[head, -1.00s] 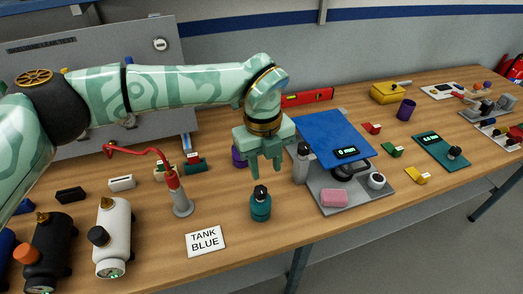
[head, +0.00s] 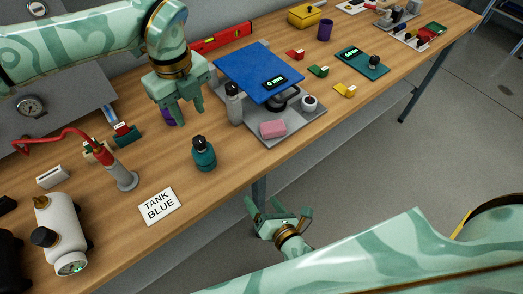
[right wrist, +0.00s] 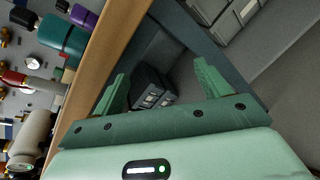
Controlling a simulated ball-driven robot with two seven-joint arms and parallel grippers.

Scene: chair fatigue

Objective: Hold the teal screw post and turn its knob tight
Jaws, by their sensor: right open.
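The teal screw post (head: 205,159) stands upright near the table's front edge, with its black knob (head: 200,142) on top. My left gripper (head: 187,118) is above and behind the post, pointing down, with its fingers apart and empty. It does not touch the post. My right gripper (head: 278,212) is in front of the table edge, to the right of the post and apart from it. Its fingers are spread with nothing between them in the right wrist view (right wrist: 162,82). A teal cylinder shows at that view's upper left; I cannot tell for sure that it is the post.
A "TANK BLUE" card (head: 160,206) lies left of the post. A red-topped grey post (head: 124,178) and white tank (head: 58,225) stand further left. Open floor lies in front.

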